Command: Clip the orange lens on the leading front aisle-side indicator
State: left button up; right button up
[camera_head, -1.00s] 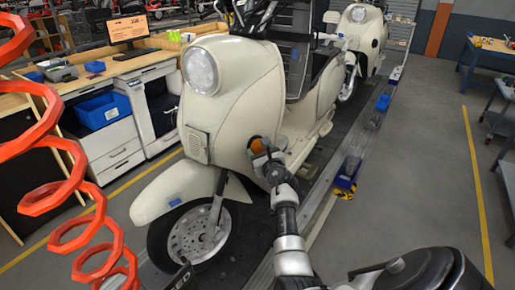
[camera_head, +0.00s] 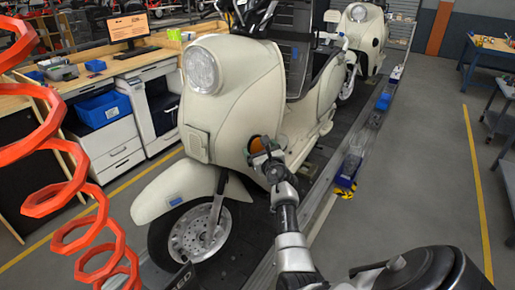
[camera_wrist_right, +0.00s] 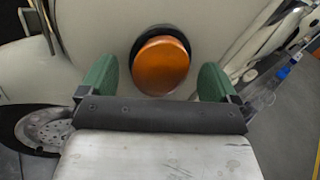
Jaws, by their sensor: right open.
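The orange lens (camera_head: 256,145) is at the indicator on the front of the leading cream scooter (camera_head: 225,95), on the aisle side. In the right wrist view the lens (camera_wrist_right: 160,66) is a round disc in front of a black round housing (camera_wrist_right: 150,33), whose rim shows above and left of it. I cannot tell whether it is fully seated. My right gripper (camera_head: 268,156) is open just in front of it. In the right wrist view its green fingers stand on either side of the lens, with gaps between. My left gripper is not in view.
Another cream scooter (camera_head: 362,38) stands behind on the slat conveyor. A red coiled hose (camera_head: 60,190) hangs at the left, before a workbench (camera_head: 120,72). The aisle floor at right is clear.

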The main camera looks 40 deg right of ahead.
jog(key=v, duration=1)
jog(key=shift+s+a, duration=0.15)
jog(key=shift+s, duration=0.25)
